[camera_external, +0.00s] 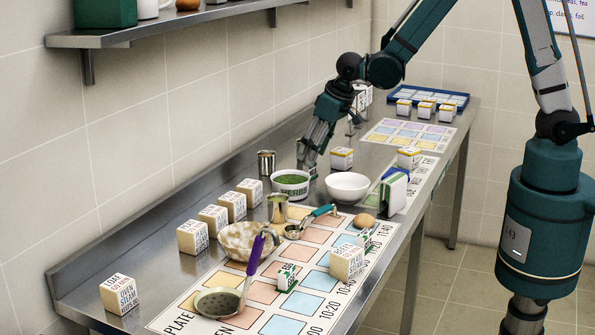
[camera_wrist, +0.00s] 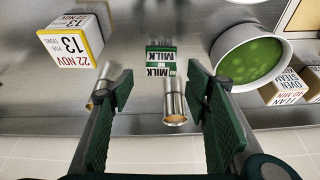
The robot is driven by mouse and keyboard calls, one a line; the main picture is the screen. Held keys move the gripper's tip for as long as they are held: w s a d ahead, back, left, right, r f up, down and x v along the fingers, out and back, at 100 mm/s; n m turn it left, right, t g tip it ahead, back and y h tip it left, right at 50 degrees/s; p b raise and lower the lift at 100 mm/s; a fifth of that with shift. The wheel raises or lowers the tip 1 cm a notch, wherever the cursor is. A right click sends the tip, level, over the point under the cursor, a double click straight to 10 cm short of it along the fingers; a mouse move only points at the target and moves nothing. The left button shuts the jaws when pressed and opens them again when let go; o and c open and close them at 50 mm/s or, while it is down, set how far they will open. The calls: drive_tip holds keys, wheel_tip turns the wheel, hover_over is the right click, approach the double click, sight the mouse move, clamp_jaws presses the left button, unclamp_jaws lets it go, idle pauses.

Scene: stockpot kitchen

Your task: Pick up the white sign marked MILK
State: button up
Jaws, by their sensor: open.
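A metal cup (camera_wrist: 174,103) appears just below the sign in that view, also between the fingers. In the external view my gripper (camera_external: 307,163) points down over the counter behind the herbs bowl; the sign is too small and covered there to read.
A white bowl (camera_external: 347,188) and a metal cup (camera_external: 266,163) stand near. A dated cube (camera_wrist: 72,43) is left in the wrist view. The wall runs along the counter's back.

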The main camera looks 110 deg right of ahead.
sight(310, 170)
drive_tip(key=shift+b+x, duration=0.35)
drive_tip(key=shift+x, duration=2.15)
drive_tip(key=shift+a, duration=0.15)
drive_tip(key=shift+c, duration=0.7)
drive_tip(key=c, duration=0.8)
